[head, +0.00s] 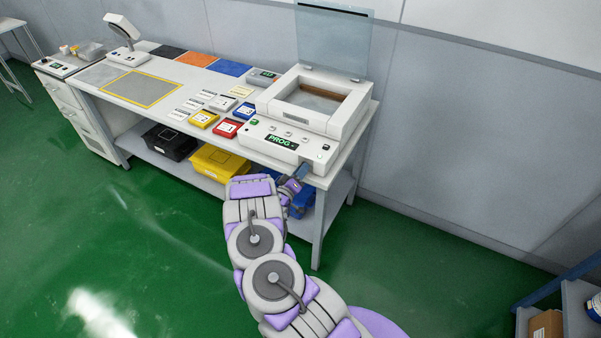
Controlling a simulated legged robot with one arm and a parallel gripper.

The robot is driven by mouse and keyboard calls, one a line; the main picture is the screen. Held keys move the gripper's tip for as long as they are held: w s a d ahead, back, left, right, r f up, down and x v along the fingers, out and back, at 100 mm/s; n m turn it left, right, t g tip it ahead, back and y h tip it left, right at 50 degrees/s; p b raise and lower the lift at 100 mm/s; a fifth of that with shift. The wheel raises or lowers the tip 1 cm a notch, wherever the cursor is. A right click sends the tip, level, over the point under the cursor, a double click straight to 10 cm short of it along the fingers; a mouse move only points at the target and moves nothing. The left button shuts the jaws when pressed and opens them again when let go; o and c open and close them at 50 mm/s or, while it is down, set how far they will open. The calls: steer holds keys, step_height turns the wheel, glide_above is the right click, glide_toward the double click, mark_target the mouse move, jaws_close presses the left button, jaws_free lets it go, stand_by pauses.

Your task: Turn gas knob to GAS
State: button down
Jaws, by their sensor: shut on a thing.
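The white machine (320,122) stands at the right end of the bench, with its clear lid raised and its front panel showing a green "PROG -" display (282,141). My gripper (302,171) is at the front right of this panel, by the bench's front edge. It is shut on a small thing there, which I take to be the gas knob. The knob and its markings are mostly hidden by my gripper and too small to read. My arm reaches up to it from below.
Red (225,128), yellow (204,119) and blue (244,111) cartridges lie left of the machine. Black (169,142) and yellow (218,160) bins sit on the lower shelf, with a blue bin (301,204) behind my gripper. The green floor at left is clear.

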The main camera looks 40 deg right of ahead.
steer(key=shift+s+f, duration=0.1)
steer(key=shift+f, duration=0.15)
steer(key=c, duration=1.1)
jaws_free()
steer(key=shift+c, duration=0.2)
steer(key=shift+o, duration=1.4)
steer(key=shift+r, duration=0.15)
steer(key=v, duration=1.7)
steer(key=shift+a+p, duration=0.2)
steer(key=shift+p, duration=0.1)
